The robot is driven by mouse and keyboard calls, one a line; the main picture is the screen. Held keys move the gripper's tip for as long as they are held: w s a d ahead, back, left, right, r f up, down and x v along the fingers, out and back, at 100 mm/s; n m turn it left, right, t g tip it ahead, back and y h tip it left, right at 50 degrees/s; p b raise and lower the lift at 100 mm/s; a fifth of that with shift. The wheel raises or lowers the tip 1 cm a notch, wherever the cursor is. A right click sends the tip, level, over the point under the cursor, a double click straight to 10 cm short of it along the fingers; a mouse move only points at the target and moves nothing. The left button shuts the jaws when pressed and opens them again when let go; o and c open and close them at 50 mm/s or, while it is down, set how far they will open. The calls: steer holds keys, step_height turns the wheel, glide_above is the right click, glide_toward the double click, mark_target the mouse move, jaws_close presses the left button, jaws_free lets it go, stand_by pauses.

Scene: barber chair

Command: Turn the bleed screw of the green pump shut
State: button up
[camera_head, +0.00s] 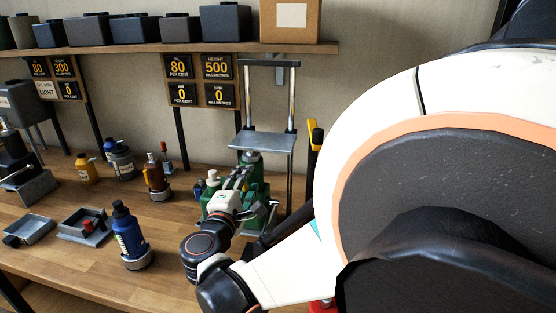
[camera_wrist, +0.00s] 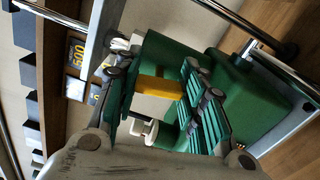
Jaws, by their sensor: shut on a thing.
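The green pump (camera_head: 256,190) stands on the bench under a metal frame; it fills much of the wrist view (camera_wrist: 240,95). My gripper (camera_head: 238,180) reaches in at its front. In the wrist view, the green-padded fingers of my gripper (camera_wrist: 158,90) are closed on the two sides of a yellow bar (camera_wrist: 160,88). The bar looks like the bleed screw, but its far end and seat are hidden. A white knob (camera_wrist: 146,130) sits close by, below the yellow bar in the picture. In the head view my gripper hides the screw.
The metal frame (camera_head: 264,139) rises around the pump, with posts close to my gripper. A blue bottle (camera_head: 128,236), a brown bottle (camera_head: 155,175) and grey trays (camera_head: 84,222) stand to the left. Signs (camera_head: 202,80) hang behind. Bare bench lies at front left.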

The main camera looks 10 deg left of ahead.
steer(key=shift+f+m, duration=0.1)
steer(key=shift+m, duration=0.9)
steer(key=o, duration=1.1)
steer(key=shift+d, duration=0.1)
